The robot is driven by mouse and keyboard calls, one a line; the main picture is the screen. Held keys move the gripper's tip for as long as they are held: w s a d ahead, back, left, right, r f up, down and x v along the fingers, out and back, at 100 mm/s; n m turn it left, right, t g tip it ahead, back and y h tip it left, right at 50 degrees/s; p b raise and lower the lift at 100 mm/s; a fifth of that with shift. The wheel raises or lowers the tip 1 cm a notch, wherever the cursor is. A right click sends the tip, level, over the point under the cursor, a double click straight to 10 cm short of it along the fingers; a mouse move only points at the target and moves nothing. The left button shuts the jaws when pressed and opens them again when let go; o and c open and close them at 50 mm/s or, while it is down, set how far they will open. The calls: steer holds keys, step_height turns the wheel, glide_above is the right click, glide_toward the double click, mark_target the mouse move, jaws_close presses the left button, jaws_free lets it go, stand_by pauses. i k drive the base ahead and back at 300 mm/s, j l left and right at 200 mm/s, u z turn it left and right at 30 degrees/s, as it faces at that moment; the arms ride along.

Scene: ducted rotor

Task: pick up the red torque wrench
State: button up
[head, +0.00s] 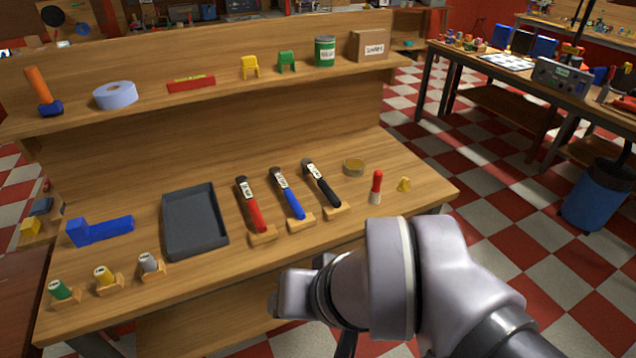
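The red torque wrench (251,206) lies on the wooden workbench (350,228), left of a blue one (288,194) and a black one (321,184). It has a dark head with a pale label at the far end and a red handle toward the front edge, resting on a small wooden block (263,235). My arm fills the lower right of the head view, in front of the bench. My gripper is hidden behind my arm's wrist links, so its fingers and opening cannot be seen. The wrench lies apart from my arm.
A dark tray (195,253) sits left of the red wrench, with a blue angled block (100,230) beyond it. Several small spools stand at the front left. A shelf (220,88) overhangs the back.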

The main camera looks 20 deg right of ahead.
mark_target(241, 181)
steer(key=i+j+z, duration=0.3)
steer(key=i, duration=0.3)
steer(key=i+j+z, duration=0.3)
steer(key=i+j, duration=0.25)
steer(key=j, duration=0.15)
